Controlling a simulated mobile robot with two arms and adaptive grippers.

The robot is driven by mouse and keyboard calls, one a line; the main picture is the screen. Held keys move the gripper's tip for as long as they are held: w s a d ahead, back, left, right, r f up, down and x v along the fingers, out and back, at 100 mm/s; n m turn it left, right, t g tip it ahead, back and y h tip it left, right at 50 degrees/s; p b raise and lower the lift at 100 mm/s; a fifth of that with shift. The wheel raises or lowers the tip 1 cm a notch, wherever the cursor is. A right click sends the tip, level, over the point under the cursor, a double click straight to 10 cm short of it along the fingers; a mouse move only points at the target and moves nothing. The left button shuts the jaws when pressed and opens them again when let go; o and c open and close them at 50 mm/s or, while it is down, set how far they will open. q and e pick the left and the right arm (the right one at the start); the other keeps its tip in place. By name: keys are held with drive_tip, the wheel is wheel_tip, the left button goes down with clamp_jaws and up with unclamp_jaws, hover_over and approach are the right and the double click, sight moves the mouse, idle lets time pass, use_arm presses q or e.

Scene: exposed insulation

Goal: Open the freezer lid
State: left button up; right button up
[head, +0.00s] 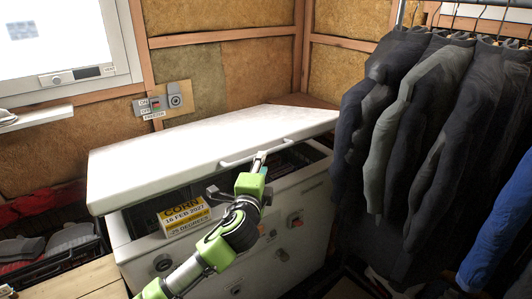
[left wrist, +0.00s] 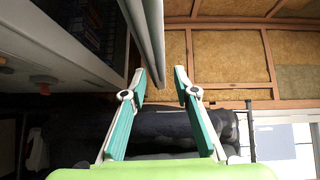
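The freezer (head: 285,220) is a white chest. Its white lid (head: 200,145) is raised a little, with a dark gap at the front showing the contents. A thin handle (head: 258,156) runs along the lid's front edge. My left gripper (head: 259,158) is at this edge, by the handle. In the left wrist view my left gripper (left wrist: 160,76) has its fingers apart, and the pale lid edge (left wrist: 146,35) reaches down to between the fingertips. I cannot tell whether they touch it. My right gripper is not in view.
A yellow and white CORN label (head: 186,216) is at the freezer's front left. Dark jackets (head: 385,130) hang close on the right. A dark crate of folded clothes (head: 50,250) stands on the left. A switch panel (head: 163,101) is on the insulated wall behind the lid.

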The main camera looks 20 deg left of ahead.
use_arm(q)
drive_tip(key=w, duration=0.5)
drive_tip(key=w+a, duration=0.1)
drive_tip(key=w, duration=0.1)
drive_tip(key=shift+w+f, duration=0.15)
drive_tip(key=shift+w, duration=0.15)
clamp_jaws()
